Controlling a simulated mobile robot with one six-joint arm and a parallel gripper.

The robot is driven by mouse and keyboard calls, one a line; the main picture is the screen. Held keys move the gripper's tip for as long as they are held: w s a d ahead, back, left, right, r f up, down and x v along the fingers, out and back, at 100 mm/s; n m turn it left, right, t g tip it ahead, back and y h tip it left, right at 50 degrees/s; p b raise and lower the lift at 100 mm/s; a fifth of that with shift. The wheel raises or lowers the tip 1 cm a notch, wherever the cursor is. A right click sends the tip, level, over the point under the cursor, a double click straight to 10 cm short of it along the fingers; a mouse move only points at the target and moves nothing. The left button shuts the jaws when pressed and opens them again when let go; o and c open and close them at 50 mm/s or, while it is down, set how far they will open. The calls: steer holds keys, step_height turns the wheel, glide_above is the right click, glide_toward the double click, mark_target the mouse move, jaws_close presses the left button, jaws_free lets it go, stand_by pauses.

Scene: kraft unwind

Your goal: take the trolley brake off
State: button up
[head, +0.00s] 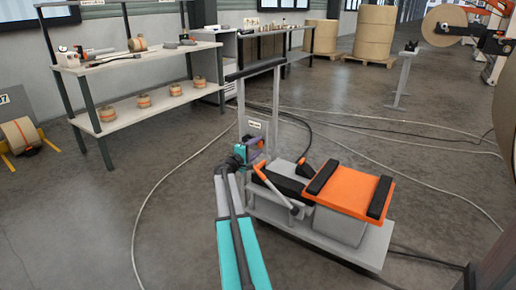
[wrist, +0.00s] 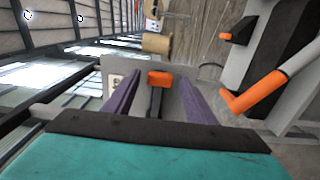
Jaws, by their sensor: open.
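The trolley (head: 330,245) stands on the floor with a grey deck and a tall push handle (head: 256,69). My gripper (head: 262,145) is at the foot of the handle frame, by a small labelled plate. In the wrist view, its two purple fingers (wrist: 157,88) are apart. A short black lever with an orange tip (wrist: 160,78), which looks like the brake lever, shows between them against a grey plate. I cannot tell whether a finger touches it.
The trolley carries a grey unit with an orange top (head: 350,190) and black bars. A bent orange-ended handle (head: 280,192) stands close to my gripper, also in the wrist view (wrist: 255,92). Cables (head: 155,190) lie on the floor. A shelf bench (head: 150,110) stands at the left.

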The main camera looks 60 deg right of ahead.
steer(key=shift+d, duration=0.4)
jaws_close()
steer(key=shift+a, duration=0.1)
